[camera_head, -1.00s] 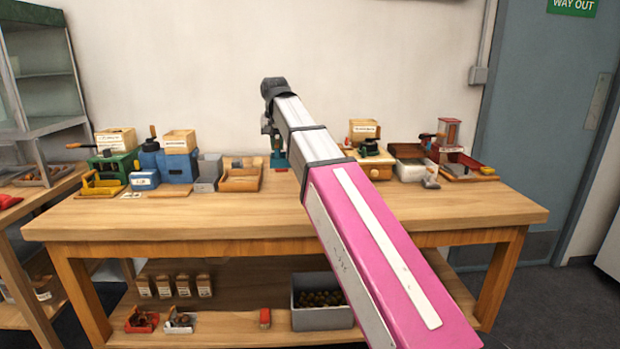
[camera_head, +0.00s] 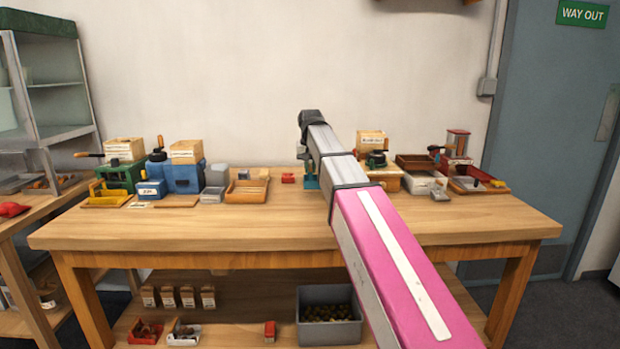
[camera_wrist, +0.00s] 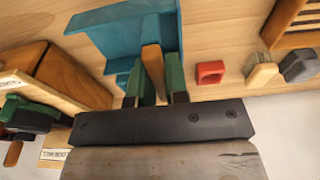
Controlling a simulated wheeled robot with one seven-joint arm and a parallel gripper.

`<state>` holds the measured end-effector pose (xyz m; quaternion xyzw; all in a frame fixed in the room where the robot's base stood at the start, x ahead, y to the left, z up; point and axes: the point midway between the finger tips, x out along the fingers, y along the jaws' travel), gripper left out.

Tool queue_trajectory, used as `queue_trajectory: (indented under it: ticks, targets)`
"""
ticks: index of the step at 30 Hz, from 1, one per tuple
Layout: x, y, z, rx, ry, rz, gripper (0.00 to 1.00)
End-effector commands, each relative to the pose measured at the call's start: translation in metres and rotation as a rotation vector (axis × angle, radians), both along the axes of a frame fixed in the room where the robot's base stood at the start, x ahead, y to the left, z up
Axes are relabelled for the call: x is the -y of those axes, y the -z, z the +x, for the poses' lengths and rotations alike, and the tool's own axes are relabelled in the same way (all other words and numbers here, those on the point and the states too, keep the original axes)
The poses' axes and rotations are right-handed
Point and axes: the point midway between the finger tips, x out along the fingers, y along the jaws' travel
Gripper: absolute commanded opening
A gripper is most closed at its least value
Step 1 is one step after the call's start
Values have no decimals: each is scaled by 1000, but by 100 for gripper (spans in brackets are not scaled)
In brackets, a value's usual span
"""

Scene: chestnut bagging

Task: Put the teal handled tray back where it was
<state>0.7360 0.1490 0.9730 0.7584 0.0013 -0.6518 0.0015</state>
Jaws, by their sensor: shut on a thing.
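The teal handled tray (camera_wrist: 112,42) is in my gripper (camera_wrist: 154,75), low over the table; I cannot tell whether it touches the wood. The green fingers are shut on its brown wooden handle (camera_wrist: 152,62) in the wrist view. In the head view only a small teal part of the tray (camera_head: 312,183) shows beneath my gripper (camera_head: 306,166), partly hidden by my arm. It is at the back middle of the table, left of the wooden box with a green-black device on it.
A small red block (camera_head: 288,178) lies just left of the tray, with a wooden tray (camera_head: 246,190) farther left. The box with the green-black device (camera_head: 386,181) stands close on the right. The table's front (camera_head: 250,232) is clear.

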Motion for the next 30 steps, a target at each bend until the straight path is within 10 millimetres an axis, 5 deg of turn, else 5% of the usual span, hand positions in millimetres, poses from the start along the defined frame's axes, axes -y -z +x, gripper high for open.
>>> queue_trajectory:
  ticks: [9, 20, 21, 22, 30]
  targets:
    - [0, 37, -1, 0, 0, 0, 0]
    - [0, 40, -1, 0, 0, 0, 0]
    - [-1, 39, 0, 0, 0, 0, 28]
    - [-1, 39, 0, 0, 0, 0, 37]
    - [0, 39, 0, 0, 0, 0, 40]
